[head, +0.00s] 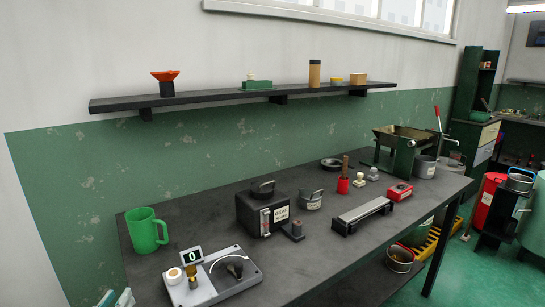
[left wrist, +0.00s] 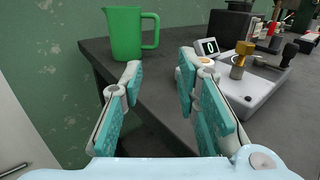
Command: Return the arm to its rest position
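My left gripper (left wrist: 162,82) is open in the left wrist view, with nothing between its teal-padded fingers. Its fingertips point toward the table's left end and touch nothing that I can make out. In the head view only a small part of the left gripper (head: 116,299) shows at the bottom left edge, off the table's near left corner. The rest of that arm is out of frame. My right gripper and arm are not in view.
A green mug (head: 146,231) and a grey scale (head: 226,277) reading 0 stand nearest, on the dark table (head: 185,232). The mug (left wrist: 124,33) and scale (left wrist: 262,80) lie beyond the fingers. A black box (head: 262,209) stands farther back. A shelf (head: 215,98) is above.

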